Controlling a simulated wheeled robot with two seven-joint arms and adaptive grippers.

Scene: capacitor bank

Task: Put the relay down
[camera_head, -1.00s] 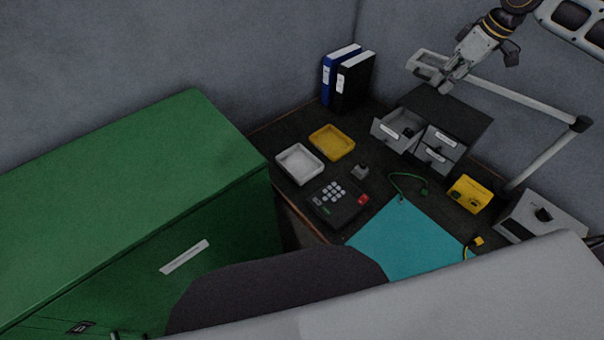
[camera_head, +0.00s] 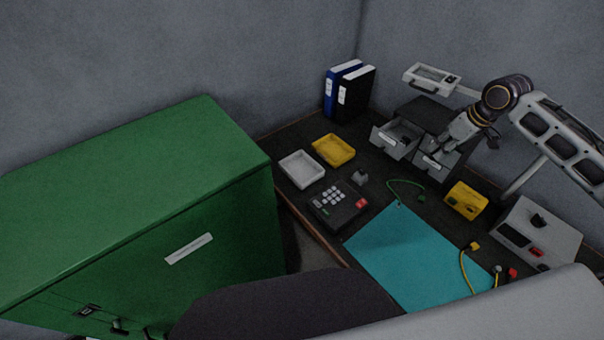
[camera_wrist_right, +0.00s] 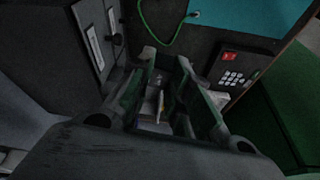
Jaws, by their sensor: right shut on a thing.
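My right gripper (camera_head: 436,154) is in front of the grey drawer cabinet (camera_head: 424,112), over its right-hand drawers, pointing down and left. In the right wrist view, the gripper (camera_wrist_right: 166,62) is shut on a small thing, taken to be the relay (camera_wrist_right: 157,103). The relay is mostly hidden between the fingers, and only a dim, pale part shows. In the head view I cannot make it out. The cabinet's upper left drawer (camera_head: 389,141) is pulled open, with a small dark thing inside. My left gripper is not in view.
A white tray (camera_head: 284,165), a yellow tray (camera_head: 321,149), a keypad box (camera_head: 322,214) and a teal mat (camera_head: 400,250) lie on the dark desk. A yellow box (camera_head: 467,201) and a grey console (camera_head: 548,231) stand right. A green cabinet (camera_head: 130,190) stands left. The mat's middle is clear.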

